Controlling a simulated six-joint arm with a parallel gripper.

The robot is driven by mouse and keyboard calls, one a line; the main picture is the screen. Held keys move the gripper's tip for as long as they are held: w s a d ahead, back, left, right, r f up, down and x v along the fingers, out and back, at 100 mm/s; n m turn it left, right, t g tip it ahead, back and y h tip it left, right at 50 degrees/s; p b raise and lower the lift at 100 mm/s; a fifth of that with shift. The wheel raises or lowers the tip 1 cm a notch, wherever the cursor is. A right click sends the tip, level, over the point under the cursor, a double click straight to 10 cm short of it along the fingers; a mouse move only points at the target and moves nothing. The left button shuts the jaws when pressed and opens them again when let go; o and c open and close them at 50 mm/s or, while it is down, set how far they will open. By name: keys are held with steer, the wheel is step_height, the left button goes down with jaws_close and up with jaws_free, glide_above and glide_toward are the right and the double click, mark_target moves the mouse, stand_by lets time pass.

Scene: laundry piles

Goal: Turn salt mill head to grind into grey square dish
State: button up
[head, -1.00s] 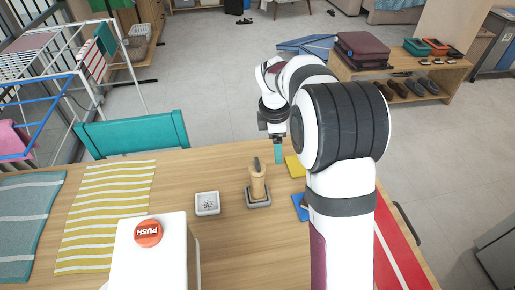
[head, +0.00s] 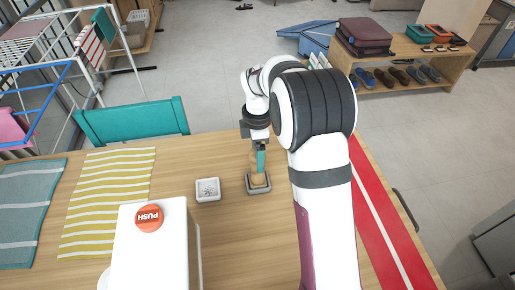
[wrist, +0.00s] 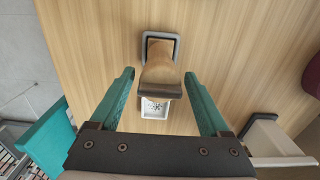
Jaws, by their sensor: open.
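The wooden salt mill (wrist: 160,58) stands in a dark-rimmed grey square tray (head: 268,187); the tray also shows in the wrist view (wrist: 176,42). The mill has a dark piece at its top (wrist: 157,91). My gripper (head: 260,160) is at the mill, its teal finger hiding most of it in the head view. In the wrist view my gripper (wrist: 159,75) is open, one finger each side of the mill, with gaps visible. A light grey square dish (head: 208,198) with a dark pattern inside sits left of the mill, and shows behind its top in the wrist view (wrist: 147,113).
A white box (head: 140,255) with a red PUSH button (head: 149,218) stands at front left. Striped yellow (head: 105,200) and teal (head: 25,210) cloths lie further left. A teal chair (head: 130,127) is behind the table. Bare wood surrounds the dishes.

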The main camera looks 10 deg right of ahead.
steer(key=c, duration=0.8)
steer(key=m, duration=0.4)
steer(key=shift+c, duration=0.2)
steer(key=m, duration=0.4)
steer(key=o, duration=0.8)
steer(key=shift+o, duration=0.2)
steer(key=shift+r, duration=3)
